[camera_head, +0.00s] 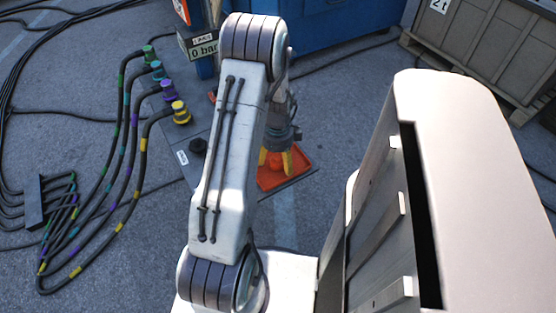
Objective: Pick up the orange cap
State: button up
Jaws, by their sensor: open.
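The orange cap (275,161) sits on an orange-red tray (298,176) in the middle of the view, partly hidden by my gripper. My gripper (275,163) points down over the tray, with its yellow fingers apart, one on either side of the cap. I cannot tell whether the fingers touch it. My arm hides the left part of the tray.
A grey plate (196,166) left of my arm carries a black knob (198,146) and green, blue, purple and yellow cable connectors (180,112). Banded cables (105,190) lie on the asphalt at left. A blue container (335,35) and a crate (480,50) stand behind.

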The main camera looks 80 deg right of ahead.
jog(key=shift+o, duration=0.2)
jog(key=c, duration=1.3)
jog(key=shift+r, duration=0.1)
